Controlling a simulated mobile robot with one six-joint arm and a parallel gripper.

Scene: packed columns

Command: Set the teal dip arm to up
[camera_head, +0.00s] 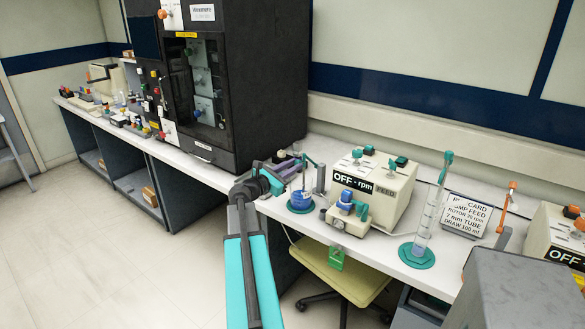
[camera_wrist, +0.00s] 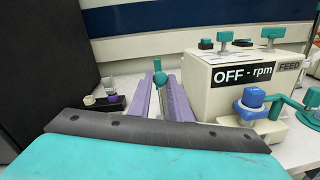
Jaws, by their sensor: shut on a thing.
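My gripper (camera_head: 298,163) reaches over the bench left of the cream pump (camera_head: 375,192). Its two purple fingers also show in the wrist view (camera_wrist: 159,84). They are shut on a teal knob (camera_wrist: 160,77), which appears to be the teal dip arm's handle. In the head view a thin rod (camera_head: 304,178) stands by the fingertips, above a blue vessel (camera_head: 300,199) on a teal disc. The dip arm's lower end and its exact tilt are hard to make out. The pump's front label reads "OFF - rpm".
A tall clear cylinder (camera_head: 428,215) with a teal top stands on a teal disc right of the pump. A card (camera_head: 467,215) and an orange-topped stand (camera_head: 506,205) are beyond it. A large black cabinet (camera_head: 255,80) rises close on the left.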

